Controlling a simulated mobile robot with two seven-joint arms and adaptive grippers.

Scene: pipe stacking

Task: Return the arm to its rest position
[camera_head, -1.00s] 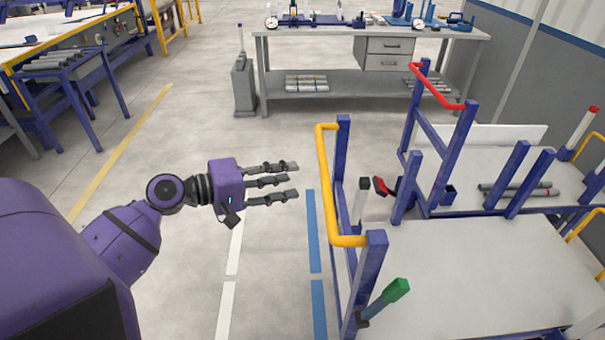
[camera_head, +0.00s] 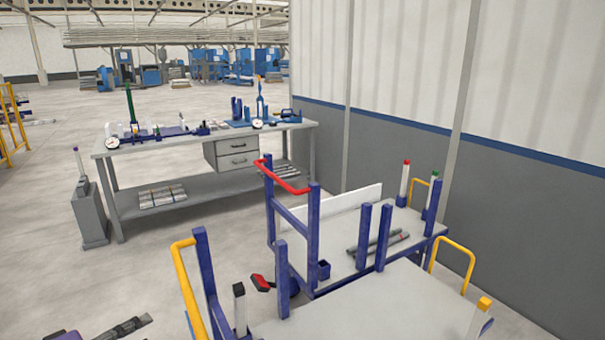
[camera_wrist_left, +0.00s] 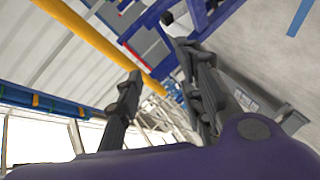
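My left gripper (camera_head: 122,328) shows only in part at the bottom left edge of the head view, left of the near cart; the rest of the arm is out of frame. In the left wrist view its dark fingers (camera_wrist_left: 165,95) are spread apart with nothing between them. Grey pipes (camera_head: 380,243) lie on the far cart (camera_head: 340,268), one with a red mark. My right gripper is in neither view.
The near cart (camera_head: 390,308) has blue posts and a yellow handle (camera_head: 185,285) close to my left gripper. A workbench (camera_head: 185,147) with drawers stands behind. A grey wall (camera_head: 520,215) bounds the right.

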